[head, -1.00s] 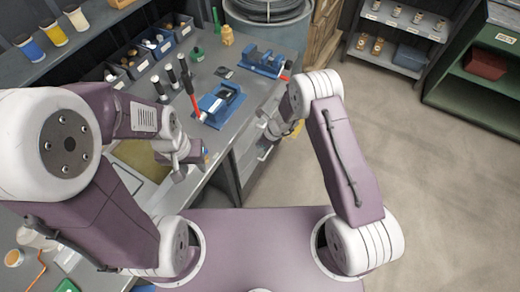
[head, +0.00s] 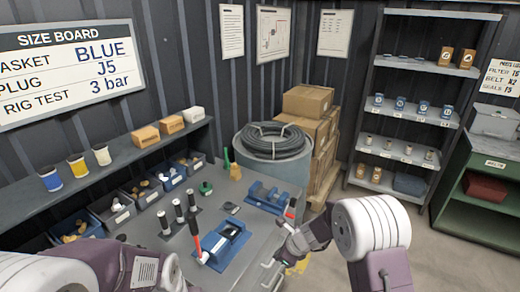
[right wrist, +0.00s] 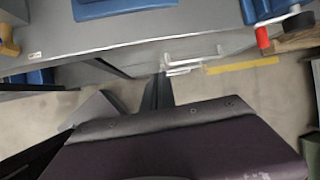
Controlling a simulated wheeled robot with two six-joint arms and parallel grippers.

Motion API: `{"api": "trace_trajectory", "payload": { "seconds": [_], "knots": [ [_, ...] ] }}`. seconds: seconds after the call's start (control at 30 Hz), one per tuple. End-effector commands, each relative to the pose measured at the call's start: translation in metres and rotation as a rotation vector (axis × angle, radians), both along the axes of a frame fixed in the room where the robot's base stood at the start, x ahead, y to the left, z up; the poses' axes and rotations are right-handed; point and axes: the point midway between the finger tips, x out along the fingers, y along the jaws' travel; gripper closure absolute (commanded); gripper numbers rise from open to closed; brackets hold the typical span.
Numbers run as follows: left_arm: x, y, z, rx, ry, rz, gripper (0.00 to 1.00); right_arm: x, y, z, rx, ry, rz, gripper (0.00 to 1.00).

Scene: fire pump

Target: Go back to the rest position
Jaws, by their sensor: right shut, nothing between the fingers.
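My right arm comes in from the lower right in the head view. Its gripper (head: 279,245) is by the front edge of the workbench (head: 185,262), near the blue vice with the red-tipped handle. The gripper is shut and empty. In the right wrist view, my purple wrist housing fills the bottom, with the bench edge and drawer handles beyond. My left arm shows only as purple and white links at the lower left of the head view. Its gripper is outside the picture.
A blue vice (head: 270,196) and a blue fixture (head: 223,242) stand on the bench. A hose coil (head: 272,140) and cardboard boxes (head: 306,101) stand behind. Shelving (head: 412,116) and a green cabinet (head: 464,216) are at right. Floor between bench and shelving is clear.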

Motion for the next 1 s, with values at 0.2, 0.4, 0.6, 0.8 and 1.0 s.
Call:
{"api": "trace_trajectory", "payload": {
  "seconds": [0.2, 0.4, 0.6, 0.8, 1.0],
  "knots": [
    [0.0, 0.0, 0.0, 0.0, 0.0, 0.0, 0.64, -0.093, -0.053, 0.08, -0.357, -0.181, 0.672, 1.0],
    [0.0, 0.0, 0.0, 0.0, 0.0, 0.0, 0.64, -0.201, -0.099, 0.063, -0.641, -0.159, 1.56, 1.0],
    [0.0, 0.0, 0.0, 0.0, 0.0, 0.0, 0.64, -0.221, -0.113, 0.055, -0.679, -0.166, 1.94, 1.0],
    [0.0, 0.0, 0.0, 0.0, 0.0, 0.0, 0.64, -0.221, -0.112, 0.055, -0.681, -0.172, 1.955, 1.0],
    [0.0, 0.0, 0.0, 0.0, 0.0, 0.0, 0.64, -0.221, -0.112, 0.055, -0.682, -0.172, 1.952, 1.0]
  ]
}}
